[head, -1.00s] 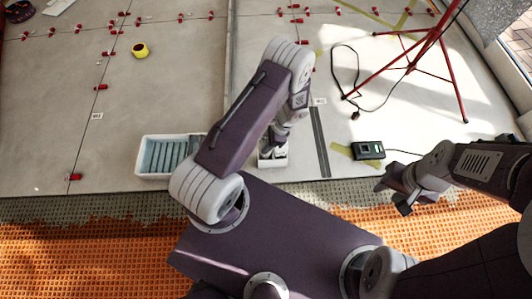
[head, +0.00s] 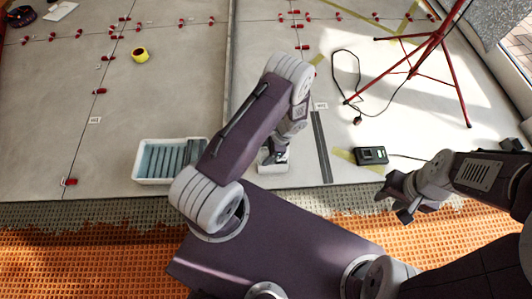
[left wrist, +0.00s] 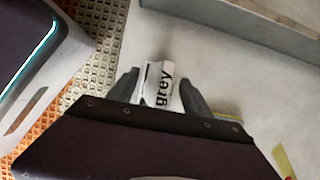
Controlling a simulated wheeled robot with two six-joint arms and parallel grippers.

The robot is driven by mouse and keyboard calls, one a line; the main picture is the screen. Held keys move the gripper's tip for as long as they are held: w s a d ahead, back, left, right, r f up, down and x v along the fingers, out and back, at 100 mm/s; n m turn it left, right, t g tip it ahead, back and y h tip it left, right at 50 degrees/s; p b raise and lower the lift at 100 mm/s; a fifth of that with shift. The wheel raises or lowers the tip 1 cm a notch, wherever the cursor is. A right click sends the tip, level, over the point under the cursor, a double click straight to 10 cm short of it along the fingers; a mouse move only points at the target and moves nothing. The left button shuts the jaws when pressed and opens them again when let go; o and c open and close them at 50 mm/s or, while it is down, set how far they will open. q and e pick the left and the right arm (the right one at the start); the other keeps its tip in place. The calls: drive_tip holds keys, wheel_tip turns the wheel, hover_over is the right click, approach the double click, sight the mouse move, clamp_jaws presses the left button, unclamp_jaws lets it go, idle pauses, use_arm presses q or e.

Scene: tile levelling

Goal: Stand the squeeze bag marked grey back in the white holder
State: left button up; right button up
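The squeeze bag marked grey (left wrist: 162,88) is white with black lettering and shows in the left wrist view between the two fingers of my left gripper (left wrist: 160,92). The fingers press on it from both sides. In the head view my left gripper (head: 275,154) is low, at the small white holder (head: 273,168) on the slab, and my arm covers part of it. The bag's lower end is hidden, so I cannot tell whether it is inside the holder. My right gripper (head: 397,203) is empty with its fingers apart, above the front edge on the right.
A white tray with a blue ribbed inside (head: 148,180) stands left of the holder. A dark straight bar (head: 321,145) and a black device (head: 371,155) lie to the right.

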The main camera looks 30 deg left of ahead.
use_arm(q)
drive_tip(key=p+v, duration=0.7)
drive_tip(key=v, duration=0.4)
drive_tip(key=shift+r+p, duration=0.25)
drive_tip(key=shift+p, duration=0.1)
drive_tip(key=shift+w+d+r, duration=0.15)
drive_tip(key=shift+r, duration=0.25)
drive_tip(key=s+r+n+t+h, duration=0.1)
drive_tip(key=s+r+n, duration=0.4)
drive_tip(key=r, duration=0.5)
drive_tip(key=s+r+n+t+h, duration=0.2)
drive_tip(key=s+r+n, duration=0.4)
drive_tip(key=r, duration=0.5)
drive_tip(key=shift+d+r+n+h, duration=0.2)
drive_tip(key=shift+d+n+h, duration=0.25)
drive_tip(key=shift+n+h, duration=0.05)
